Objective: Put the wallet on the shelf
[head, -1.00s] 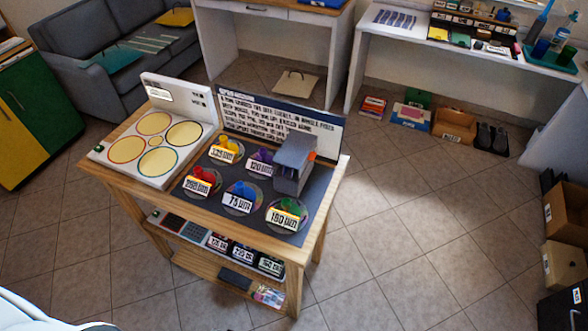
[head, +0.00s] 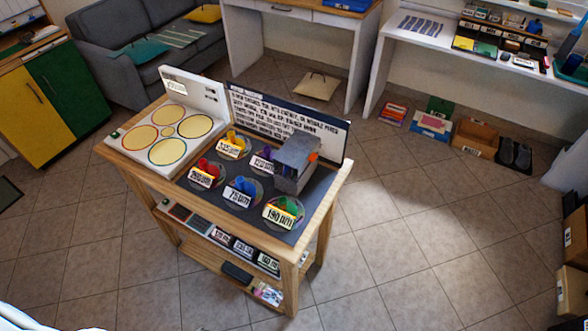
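I cannot clearly pick out a wallet. A small dark flat object (head: 237,272) lies on the bottom shelf (head: 205,256) of the wooden table, but I cannot tell whether it is the wallet. The middle shelf (head: 165,208) above it holds small devices and several labelled dark boxes (head: 243,250). The tabletop (head: 328,200) carries labelled discs with coloured pieces, a grey device (head: 297,160) and a white panel with round pads (head: 160,140). Neither of my grippers is in view.
A green and yellow cabinet (head: 62,85) and a grey sofa (head: 120,60) stand at the back left. White desks (head: 425,45) are at the back, with boxes (head: 475,137) on the floor. Cartons (head: 573,240) line the right edge. Tiled floor right of the table is clear.

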